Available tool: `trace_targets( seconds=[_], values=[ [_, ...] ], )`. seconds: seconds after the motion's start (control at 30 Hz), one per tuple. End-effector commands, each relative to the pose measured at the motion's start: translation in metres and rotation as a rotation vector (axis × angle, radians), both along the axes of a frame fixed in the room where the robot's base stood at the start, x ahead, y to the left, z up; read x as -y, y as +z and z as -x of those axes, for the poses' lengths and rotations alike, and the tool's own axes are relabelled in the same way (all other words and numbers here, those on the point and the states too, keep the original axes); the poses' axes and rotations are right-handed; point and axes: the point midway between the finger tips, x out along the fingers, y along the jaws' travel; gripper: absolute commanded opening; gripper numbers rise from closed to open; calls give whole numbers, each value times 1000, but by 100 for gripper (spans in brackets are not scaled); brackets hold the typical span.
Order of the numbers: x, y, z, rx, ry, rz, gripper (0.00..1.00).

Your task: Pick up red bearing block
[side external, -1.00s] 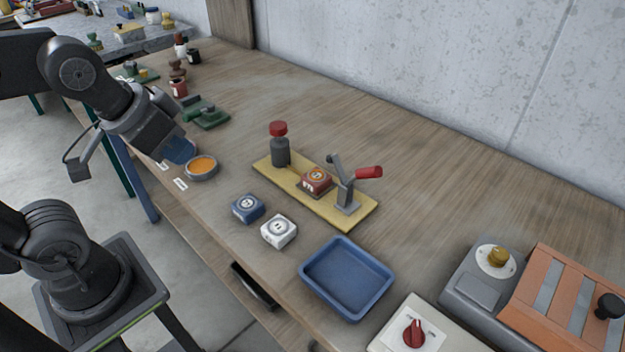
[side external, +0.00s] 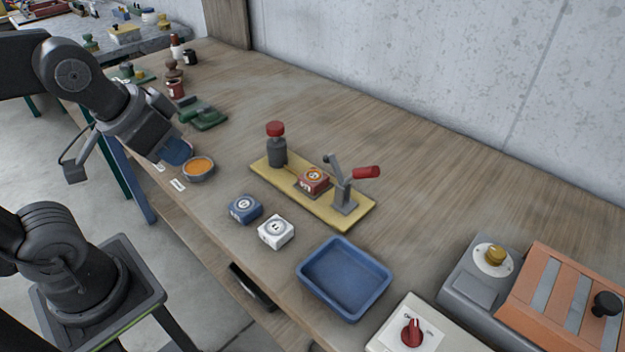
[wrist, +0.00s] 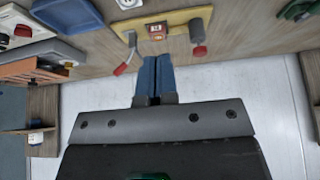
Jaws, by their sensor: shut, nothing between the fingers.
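The red bearing block (side external: 314,180) sits on the yellow fixture plate (side external: 350,218), between a red-capped grey post (side external: 277,150) and a grey toggle clamp with a red handle (side external: 367,172). It also shows small near the top of the wrist view (wrist: 157,32). My gripper (side external: 178,152) is over the left end of the bench, near the orange-filled bowl and well away from the red block. In the wrist view its blue fingers (wrist: 155,62) are together with nothing between them.
A blue block (side external: 244,209) and a white block (side external: 276,232) lie in front of the plate. An empty blue tray (side external: 346,312) is to their right. An orange-filled bowl (side external: 199,169) is beside my gripper. The bench behind the plate is clear.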

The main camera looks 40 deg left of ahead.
Motion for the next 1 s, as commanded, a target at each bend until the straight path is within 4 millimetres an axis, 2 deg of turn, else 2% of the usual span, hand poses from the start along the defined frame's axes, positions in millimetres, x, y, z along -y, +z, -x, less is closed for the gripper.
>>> trace_targets(
  seconds=[0.13,1.0],
  values=[
    [0,0,0,0,0,0,2],
    [0,0,0,0,0,0,85]
  ],
)
